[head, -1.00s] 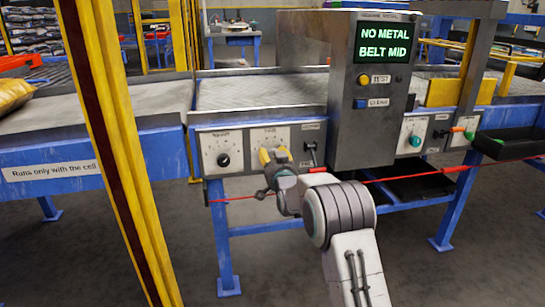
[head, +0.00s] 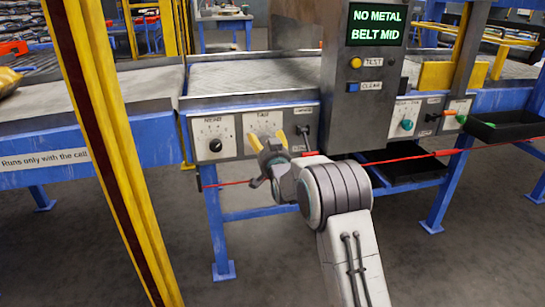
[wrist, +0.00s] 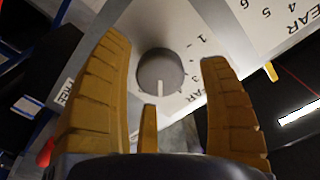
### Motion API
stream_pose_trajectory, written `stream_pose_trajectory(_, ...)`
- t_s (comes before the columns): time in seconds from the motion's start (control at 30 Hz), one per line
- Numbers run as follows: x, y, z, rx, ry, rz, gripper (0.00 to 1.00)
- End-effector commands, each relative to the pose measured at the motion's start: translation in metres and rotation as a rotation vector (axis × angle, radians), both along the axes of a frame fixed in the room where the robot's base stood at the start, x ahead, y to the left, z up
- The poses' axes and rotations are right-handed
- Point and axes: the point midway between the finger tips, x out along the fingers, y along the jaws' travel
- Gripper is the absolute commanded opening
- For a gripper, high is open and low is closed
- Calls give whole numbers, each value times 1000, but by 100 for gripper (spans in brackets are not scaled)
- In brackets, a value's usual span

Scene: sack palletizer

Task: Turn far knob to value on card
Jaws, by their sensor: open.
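In the head view, my gripper (head: 268,137) is in front of the second dial panel (head: 250,119) on the conveyor's front and hides its knob. The line points toward the bottom of the picture. My gripper (wrist: 165,55) is open; I cannot tell whether a finger touches the knob. A "1" and part of a label ending in "AR" show beside the knob. I cannot pick out a value card.
The left panel has a black knob (head: 215,145). A small lever (head: 306,135) is just right of my gripper. A grey cabinet (head: 340,125) with a green-lettered display (head: 377,25) stands further right. A red cord (head: 405,158) runs below; a yellow post (head: 85,100) stands at left.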

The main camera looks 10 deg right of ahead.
Motion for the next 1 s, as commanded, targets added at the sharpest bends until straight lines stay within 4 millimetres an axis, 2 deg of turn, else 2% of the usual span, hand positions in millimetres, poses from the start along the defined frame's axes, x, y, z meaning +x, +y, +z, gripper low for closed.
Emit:
stream_pose_trajectory(0.6,-80,0,1,0,-1,0,70)
stream_pose_trajectory(0.8,-96,0,1,0,-2,0,70)
stream_pose_trajectory(1.0,-103,0,1,0,-2,0,70)
